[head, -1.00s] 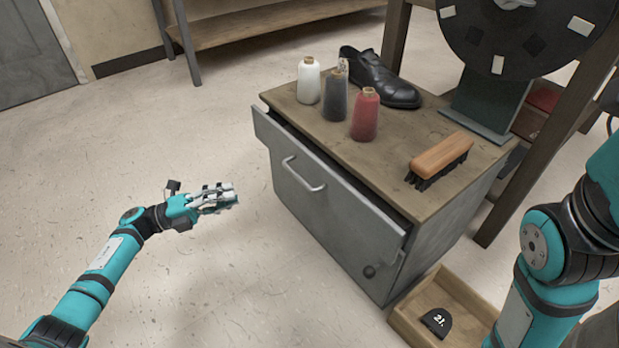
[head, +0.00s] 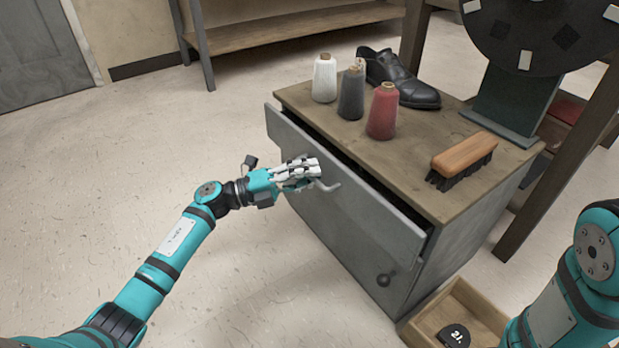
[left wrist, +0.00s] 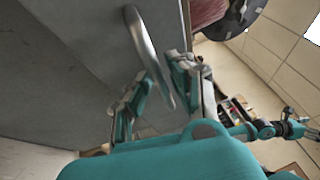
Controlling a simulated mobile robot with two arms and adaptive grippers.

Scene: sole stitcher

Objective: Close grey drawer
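The grey drawer (head: 352,195) is in the cabinet under the wooden top. Its front stands out a little from the cabinet, leaving a dark gap along the upper edge. Its metal handle (head: 330,186) is partly hidden by my left gripper (head: 318,170) in the head view. In the left wrist view the handle (left wrist: 147,55) runs between the spread fingers of my left gripper (left wrist: 160,92). The fingers look open, and I cannot tell whether they touch the handle. My right arm shows at the right edge of the head view; its gripper is out of frame.
On the cabinet top (head: 410,155) stand white (head: 325,78), dark (head: 351,93) and red (head: 382,111) thread spools, a black shoe (head: 398,78) and a brush (head: 463,160). A wooden box (head: 415,328) lies on the floor at the cabinet's right. The floor at left is clear.

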